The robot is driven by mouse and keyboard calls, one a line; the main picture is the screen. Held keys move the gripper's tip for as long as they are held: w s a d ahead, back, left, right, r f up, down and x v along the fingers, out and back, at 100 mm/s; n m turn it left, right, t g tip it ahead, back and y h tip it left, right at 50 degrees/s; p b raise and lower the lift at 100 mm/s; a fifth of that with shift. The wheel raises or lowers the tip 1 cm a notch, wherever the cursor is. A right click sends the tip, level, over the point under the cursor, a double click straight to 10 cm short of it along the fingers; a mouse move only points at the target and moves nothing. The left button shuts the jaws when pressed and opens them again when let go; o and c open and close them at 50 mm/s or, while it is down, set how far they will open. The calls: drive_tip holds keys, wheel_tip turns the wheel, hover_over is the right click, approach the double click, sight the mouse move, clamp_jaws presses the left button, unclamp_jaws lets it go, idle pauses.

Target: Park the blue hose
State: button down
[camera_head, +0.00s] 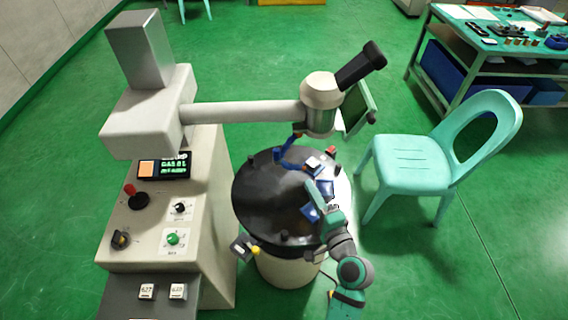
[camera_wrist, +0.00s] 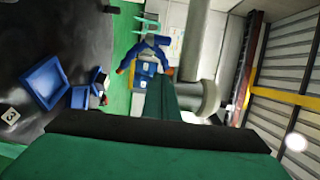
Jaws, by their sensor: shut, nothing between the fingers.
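The blue hose (camera_head: 282,156) shows in the head view as a bent blue length under the machine's head, over the back of the round black table (camera_head: 262,205). In the wrist view a blue arched shape with orange tips (camera_wrist: 150,52) lies beyond my fingers; I cannot tell for sure that it is the hose. My gripper (camera_head: 314,188) is over the right part of the table, in front of the hose and apart from it. Its green fingers (camera_wrist: 172,92) are shut and empty. The hose's ends are too small to make out in the head view.
Blue trays (camera_wrist: 45,82) and small blocks lie on the table near my gripper. The machine's head (camera_head: 320,105) and its horizontal beam (camera_head: 240,112) hang above the back. The control cabinet (camera_head: 165,220) stands left, a teal chair (camera_head: 415,160) right.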

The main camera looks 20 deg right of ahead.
drive_tip(key=w+a, duration=0.3)
drive_tip(key=w, duration=0.9)
drive_tip(key=shift+w+a+r, duration=0.2)
drive_tip(key=shift+w+r, duration=0.05)
